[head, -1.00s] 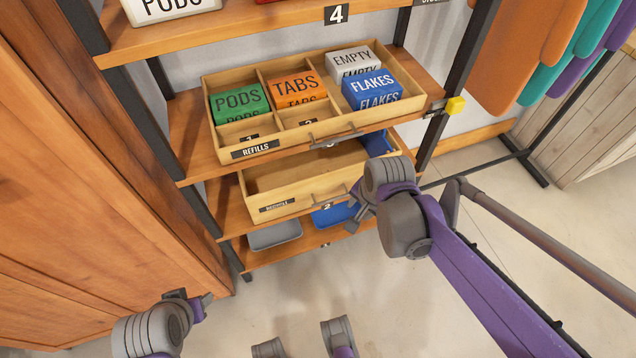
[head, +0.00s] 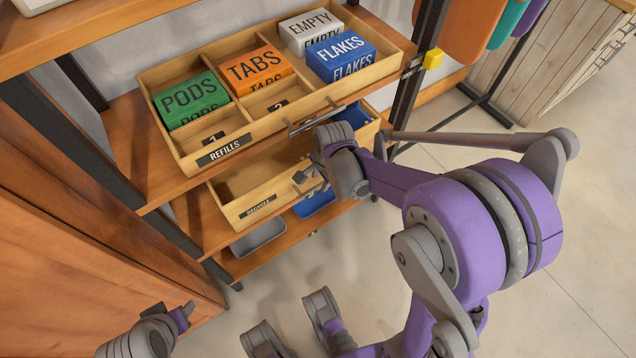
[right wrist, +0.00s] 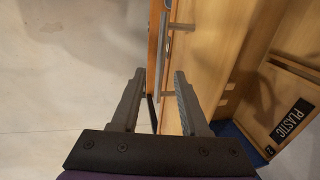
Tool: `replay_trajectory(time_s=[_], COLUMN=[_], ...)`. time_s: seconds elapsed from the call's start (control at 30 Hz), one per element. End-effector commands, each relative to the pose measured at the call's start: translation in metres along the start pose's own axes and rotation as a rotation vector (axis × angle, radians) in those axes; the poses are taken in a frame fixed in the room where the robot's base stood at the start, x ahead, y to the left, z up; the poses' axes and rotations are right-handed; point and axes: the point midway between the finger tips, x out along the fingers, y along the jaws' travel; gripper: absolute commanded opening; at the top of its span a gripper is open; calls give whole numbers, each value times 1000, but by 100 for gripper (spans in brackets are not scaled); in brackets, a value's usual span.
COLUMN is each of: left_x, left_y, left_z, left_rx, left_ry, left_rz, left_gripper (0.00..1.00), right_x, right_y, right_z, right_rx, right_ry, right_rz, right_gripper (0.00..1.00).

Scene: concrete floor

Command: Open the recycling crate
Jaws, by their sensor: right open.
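The recycling crate (head: 232,211) is a wooden drawer-like box with a dark RECYCLE label, on the shelf below the refills crate. A PLASTIC label (right wrist: 292,118) shows at the right there. My left gripper (head: 184,314) is low at the left, away from the shelf; its jaws are unclear.
The refills crate (head: 222,153) above holds green PODS, orange TABS, blue FLAKES and white EMPTY boxes; its handle (head: 317,117) sticks out close above my right gripper. A grey tray (head: 258,238) and blue bin (head: 316,202) are below. A wooden panel (head: 90,250) stands left.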

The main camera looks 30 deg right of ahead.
Motion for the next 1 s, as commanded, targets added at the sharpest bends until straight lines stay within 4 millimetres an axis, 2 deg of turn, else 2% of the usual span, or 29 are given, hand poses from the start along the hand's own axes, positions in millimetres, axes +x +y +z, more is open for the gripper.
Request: replay_trajectory(time_s=[0.03,0.2,0.57,0.8,1.0], left_x=[4,9,10,10,10], left_y=[0,0,0,0,0], left_z=[2,3,3,3,3], left_rx=[0,0,0,0,0], left_ry=[-2,-3,-4,-4,-4], left_rz=[0,0,0,0,0], left_gripper=[50,50,50,50,50], right_x=[10,26,30,29,29], right_y=[0,0,0,0,0], right_z=[0,0,0,0,0], right_rx=[-1,-1,-1,-1,-1], right_ry=[0,0,0,0,0], right_rz=[1,0,0,0,0], right_gripper=[45,45,45,2,0])
